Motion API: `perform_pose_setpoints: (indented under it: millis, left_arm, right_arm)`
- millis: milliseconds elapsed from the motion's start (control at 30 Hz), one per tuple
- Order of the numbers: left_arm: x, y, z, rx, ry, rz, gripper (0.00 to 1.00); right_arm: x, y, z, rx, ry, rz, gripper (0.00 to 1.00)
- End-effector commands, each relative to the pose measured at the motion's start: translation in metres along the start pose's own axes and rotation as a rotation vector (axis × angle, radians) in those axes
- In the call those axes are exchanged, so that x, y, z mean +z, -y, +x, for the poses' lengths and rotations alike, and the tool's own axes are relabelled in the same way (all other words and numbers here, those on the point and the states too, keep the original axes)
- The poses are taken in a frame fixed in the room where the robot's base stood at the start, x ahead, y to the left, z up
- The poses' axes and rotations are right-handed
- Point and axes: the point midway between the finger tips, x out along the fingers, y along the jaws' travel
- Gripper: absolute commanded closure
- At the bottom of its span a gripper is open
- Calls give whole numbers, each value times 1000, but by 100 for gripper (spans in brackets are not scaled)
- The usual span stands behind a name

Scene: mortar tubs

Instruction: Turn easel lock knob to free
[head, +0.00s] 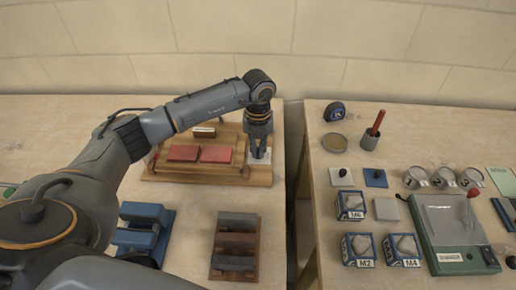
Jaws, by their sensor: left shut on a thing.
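A wooden easel (208,175) lies on the left table near the wall, with two red blocks (184,153) on it. My left gripper (258,152) points down at the easel's right end, over a small pale plate (265,161). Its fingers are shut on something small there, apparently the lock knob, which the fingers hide. I cannot read the plate's marks or tell which way the knob is turned. My right gripper is not in view.
A blue rack (143,228) and a wooden rack with bars (235,245) stand in front of the easel. A gap separates the tables. The right table holds labelled tubs (357,250), cups (443,178), a green scale-like device (450,229) and a red-handled tool (377,123).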

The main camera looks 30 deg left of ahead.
Motion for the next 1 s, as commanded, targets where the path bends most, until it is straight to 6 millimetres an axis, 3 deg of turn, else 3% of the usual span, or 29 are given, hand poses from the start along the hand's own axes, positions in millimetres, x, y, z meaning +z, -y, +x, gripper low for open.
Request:
perform_pose_setpoints:
  millis: [233, 300, 367, 733, 1000]
  left_arm:
    - [2, 0, -2, -3, 4, -4, 100]
    - [2, 0, -2, -3, 4, -3, 79]
    - [1, 0, -2, -2, 4, -3, 68]
    - [1, 0, -5, -1, 2, -1, 68]
    - [2, 0, -53, -4, 6, 0, 68]
  right_arm:
    - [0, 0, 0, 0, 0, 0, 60]
    - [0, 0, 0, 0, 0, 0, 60]
    - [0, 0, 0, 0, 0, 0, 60]
    - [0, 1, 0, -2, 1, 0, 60]
    - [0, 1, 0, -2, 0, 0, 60]
